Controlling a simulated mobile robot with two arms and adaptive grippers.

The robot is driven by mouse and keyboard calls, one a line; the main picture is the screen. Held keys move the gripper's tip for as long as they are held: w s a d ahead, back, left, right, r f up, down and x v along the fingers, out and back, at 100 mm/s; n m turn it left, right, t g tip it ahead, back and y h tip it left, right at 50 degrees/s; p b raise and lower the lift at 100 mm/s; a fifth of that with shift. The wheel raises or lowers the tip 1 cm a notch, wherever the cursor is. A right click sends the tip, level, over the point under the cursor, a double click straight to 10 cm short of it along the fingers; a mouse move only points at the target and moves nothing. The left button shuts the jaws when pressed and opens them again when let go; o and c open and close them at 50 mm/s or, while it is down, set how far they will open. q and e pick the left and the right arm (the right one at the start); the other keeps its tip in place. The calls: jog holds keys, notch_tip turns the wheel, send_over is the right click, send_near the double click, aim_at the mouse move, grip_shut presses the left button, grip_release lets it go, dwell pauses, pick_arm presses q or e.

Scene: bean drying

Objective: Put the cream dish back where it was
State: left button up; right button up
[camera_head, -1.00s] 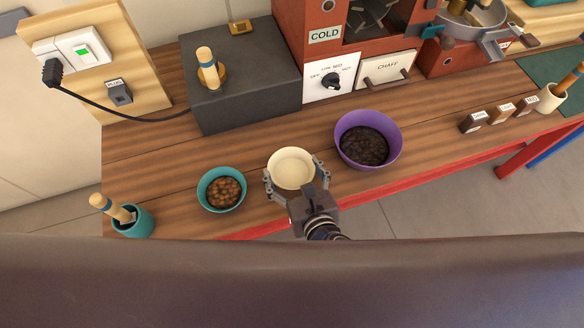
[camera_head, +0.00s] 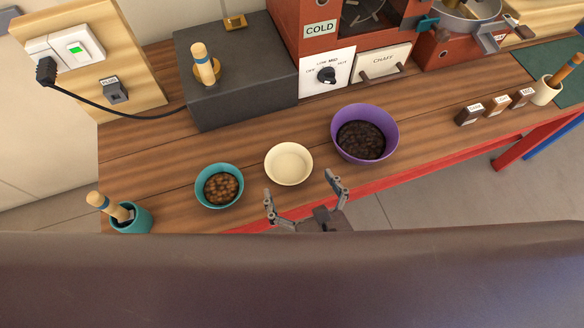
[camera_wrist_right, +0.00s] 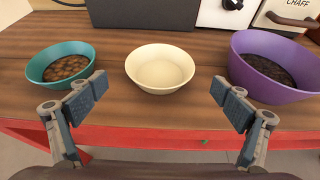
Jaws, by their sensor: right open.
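The cream dish (camera_head: 289,164) stands upright and empty on the wooden bench, between a teal bowl and a purple bowl. It also shows in the right wrist view (camera_wrist_right: 160,68), ahead of the fingers and apart from them. My right gripper (camera_head: 302,190) is open and empty, just in front of the dish at the bench's front edge. Its two fingers stand wide apart in the right wrist view (camera_wrist_right: 161,104). My left gripper is in neither view.
The teal bowl (camera_head: 219,186) of brown beans stands left of the dish. The purple bowl (camera_head: 364,134) of dark beans stands close on the right. A dark block (camera_head: 240,85) and the red machine (camera_head: 320,30) stand behind. Bare bench (camera_head: 150,155) lies at the left.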

jog(key=shift+v, duration=2.3)
